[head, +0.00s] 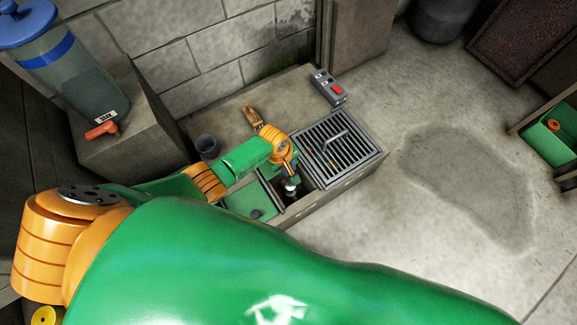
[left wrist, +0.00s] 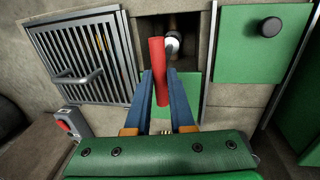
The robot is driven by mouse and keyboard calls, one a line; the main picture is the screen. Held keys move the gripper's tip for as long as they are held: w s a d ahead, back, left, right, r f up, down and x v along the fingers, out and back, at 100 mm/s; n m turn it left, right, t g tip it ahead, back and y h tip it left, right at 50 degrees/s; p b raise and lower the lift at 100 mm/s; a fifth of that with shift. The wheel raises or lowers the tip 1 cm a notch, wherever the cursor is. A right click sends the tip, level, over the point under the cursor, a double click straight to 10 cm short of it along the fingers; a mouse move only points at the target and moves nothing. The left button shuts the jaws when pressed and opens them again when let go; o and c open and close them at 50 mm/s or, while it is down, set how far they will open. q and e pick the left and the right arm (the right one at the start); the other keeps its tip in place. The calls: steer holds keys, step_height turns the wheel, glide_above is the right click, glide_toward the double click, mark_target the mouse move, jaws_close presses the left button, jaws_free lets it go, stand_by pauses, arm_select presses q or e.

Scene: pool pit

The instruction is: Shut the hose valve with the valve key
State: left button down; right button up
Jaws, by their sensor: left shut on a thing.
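My left gripper (left wrist: 160,88) is shut on a red bar, the handle of the valve key (left wrist: 158,55), held between its blue fingers. A silver round part (left wrist: 173,44) shows behind the bar inside the pit opening; I cannot tell whether it belongs to the key or to the valve. In the head view my left gripper (head: 289,168) is over the open pit (head: 296,199), with the silver part (head: 291,188) below it. The hose valve cannot be made out in the dark pit. My right gripper is not in view.
A metal grate (head: 340,150) lies beside the opening, and a green lid (head: 242,201) with a black knob is on its other side. A switch box (head: 328,88), a dark cup (head: 207,146) and a brown object (head: 253,117) stand near. A blue-lidded tank (head: 75,85) is at left.

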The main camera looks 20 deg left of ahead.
arm_select(q)
steer(key=shift+f, duration=0.5)
steer(key=shift+f+b, duration=0.45)
steer(key=shift+b, duration=0.2)
